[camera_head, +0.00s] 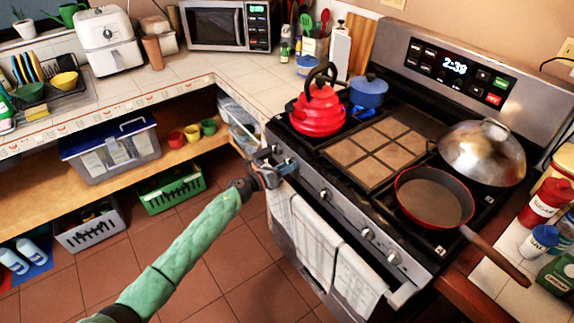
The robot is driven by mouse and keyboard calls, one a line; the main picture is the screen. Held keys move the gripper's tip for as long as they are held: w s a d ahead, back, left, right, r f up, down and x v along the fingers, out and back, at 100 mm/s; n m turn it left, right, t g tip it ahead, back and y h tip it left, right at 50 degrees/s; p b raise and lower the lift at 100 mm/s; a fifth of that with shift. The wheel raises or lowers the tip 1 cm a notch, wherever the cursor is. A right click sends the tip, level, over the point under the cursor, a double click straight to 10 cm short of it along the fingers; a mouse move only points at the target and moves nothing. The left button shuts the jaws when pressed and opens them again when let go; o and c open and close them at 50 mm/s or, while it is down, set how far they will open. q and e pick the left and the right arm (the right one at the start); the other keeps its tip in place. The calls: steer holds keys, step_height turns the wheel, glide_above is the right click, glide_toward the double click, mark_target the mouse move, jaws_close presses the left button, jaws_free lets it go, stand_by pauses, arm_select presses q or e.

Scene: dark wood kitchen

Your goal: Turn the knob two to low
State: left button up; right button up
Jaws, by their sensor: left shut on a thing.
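The stove's front panel carries a row of knobs. Near its left end, my left gripper (273,174) is shut on a knob (288,166), which looks like the second from the left and is partly hidden by the fingers. The first knob (274,150) is just beyond the gripper. Farther right are a middle knob (325,195) and two more near the right end (368,233). The setting of the gripped knob cannot be read. My right gripper is not in view.
A red kettle (318,112) and a blue pot (368,91) stand on the left burners, with a blue glow beside the pot. A red pan (434,198) and a domed lid (482,152) are on the right. Towels (320,245) hang below the knobs. The floor in front is clear.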

arm_select(q)
steer(key=shift+a+n+p, duration=0.1)
steer(key=shift+n+p, duration=3.65)
steer(key=shift+n, duration=6.35)
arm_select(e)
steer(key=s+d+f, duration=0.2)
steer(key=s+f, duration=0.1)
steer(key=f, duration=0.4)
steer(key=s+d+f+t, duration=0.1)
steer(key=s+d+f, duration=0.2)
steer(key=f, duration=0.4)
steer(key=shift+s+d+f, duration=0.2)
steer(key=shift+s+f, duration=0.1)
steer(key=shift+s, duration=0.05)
arm_select(q)
steer(key=shift+f, duration=0.1)
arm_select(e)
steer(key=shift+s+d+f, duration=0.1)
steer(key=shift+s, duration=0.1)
arm_select(q)
steer(key=o, duration=0.9)
steer(key=shift+o, duration=0.3)
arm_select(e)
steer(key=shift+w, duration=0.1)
